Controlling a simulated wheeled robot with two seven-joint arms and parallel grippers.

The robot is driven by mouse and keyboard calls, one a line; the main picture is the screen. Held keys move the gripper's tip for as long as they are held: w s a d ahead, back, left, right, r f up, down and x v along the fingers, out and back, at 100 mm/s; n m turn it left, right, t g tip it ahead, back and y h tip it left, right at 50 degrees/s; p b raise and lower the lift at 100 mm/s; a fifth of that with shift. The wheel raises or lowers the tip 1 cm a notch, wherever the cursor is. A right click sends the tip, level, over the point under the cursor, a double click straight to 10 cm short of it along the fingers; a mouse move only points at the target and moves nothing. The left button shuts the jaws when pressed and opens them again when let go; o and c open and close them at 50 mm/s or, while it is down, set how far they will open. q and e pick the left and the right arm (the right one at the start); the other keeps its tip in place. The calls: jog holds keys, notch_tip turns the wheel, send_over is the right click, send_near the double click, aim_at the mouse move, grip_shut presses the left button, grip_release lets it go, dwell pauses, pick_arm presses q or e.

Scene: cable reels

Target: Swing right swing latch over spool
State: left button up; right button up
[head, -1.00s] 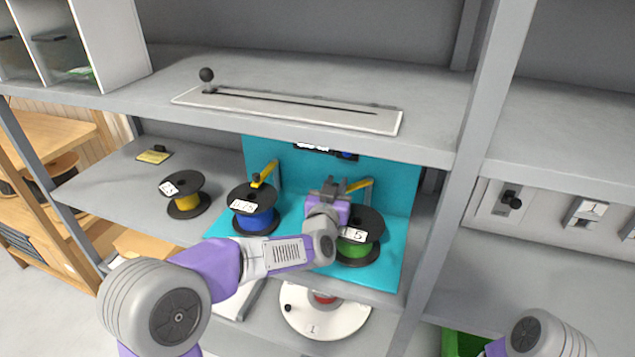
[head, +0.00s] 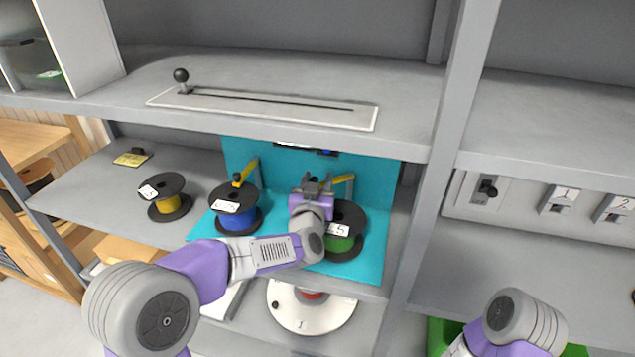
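The right swing latch is a yellow bar (head: 343,178) on the turquoise back panel, behind the spool with green cable (head: 337,244). It points off to the right side of my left gripper; its near end is partly hidden. My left gripper (head: 317,184) is at the left end of this latch, above and left of the green spool; I cannot tell whether it touches the latch or how far its fingers are apart. The left swing latch (head: 246,172), also yellow, stands by the blue spool (head: 237,208). My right arm shows at the lower right, its gripper out of view.
A shelf with a slotted plate (head: 262,108) and black knob hangs above the spools. A yellow spool (head: 170,205) stands to the left. A white disc (head: 290,318) lies on the shelf below. A grey upright (head: 425,190) stands right of the turquoise holder.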

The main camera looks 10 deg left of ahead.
pick_arm(q)
jog(key=s, duration=0.6)
jog(key=shift+s, duration=0.15)
jog(key=shift+s+a, duration=0.1)
jog(key=shift+s, duration=0.55)
